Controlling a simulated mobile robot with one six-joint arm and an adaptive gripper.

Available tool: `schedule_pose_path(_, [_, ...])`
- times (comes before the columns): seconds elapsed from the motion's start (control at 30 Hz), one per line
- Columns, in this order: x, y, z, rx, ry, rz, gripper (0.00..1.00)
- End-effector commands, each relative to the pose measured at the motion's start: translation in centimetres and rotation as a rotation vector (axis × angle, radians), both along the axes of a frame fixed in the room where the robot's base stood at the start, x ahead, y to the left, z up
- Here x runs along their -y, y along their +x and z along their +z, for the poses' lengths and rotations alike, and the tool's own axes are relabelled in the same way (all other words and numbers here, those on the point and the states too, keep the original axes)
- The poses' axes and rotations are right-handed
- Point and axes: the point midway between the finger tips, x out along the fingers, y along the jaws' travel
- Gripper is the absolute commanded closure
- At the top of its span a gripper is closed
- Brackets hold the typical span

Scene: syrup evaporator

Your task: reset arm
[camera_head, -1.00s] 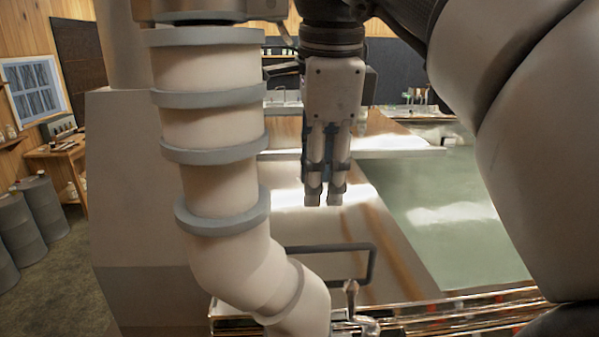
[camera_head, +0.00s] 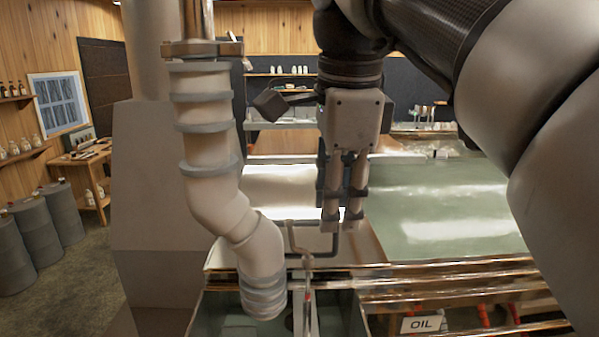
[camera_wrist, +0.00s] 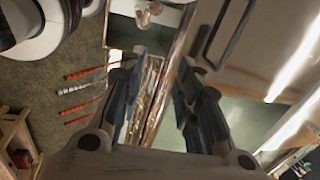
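My gripper (camera_head: 341,220) hangs pointing down near the middle of the head view, in front of the evaporator pan (camera_head: 440,200). Its two fingers are apart with a gap between the tips, and nothing is between them. In the wrist view, my gripper (camera_wrist: 163,62) also shows separated, empty fingers. My arm bends in from the upper right of the head view.
A pale ringed pipe (camera_head: 205,115) stands left of my gripper, above an open green tank (camera_head: 350,315). A dark handle (camera_head: 322,252) lies close below the fingers. An OIL sign (camera_head: 423,324) is at lower right. Grey barrels (camera_head: 45,230) stand far left.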

Motion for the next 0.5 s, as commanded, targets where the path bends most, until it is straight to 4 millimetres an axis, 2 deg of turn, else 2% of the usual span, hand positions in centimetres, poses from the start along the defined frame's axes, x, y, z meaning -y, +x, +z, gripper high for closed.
schedule_pose_path(0.27, [2.2,-2.0,-2.5,0.037,-0.048,0.238,0.69])
schedule_pose_path(0.37, [3.1,-2.9,-3.9,0.054,-0.073,0.345,0.69])
schedule_pose_path(0.5, [4.6,-5.0,-6.9,0.085,-0.124,0.541,0.69])
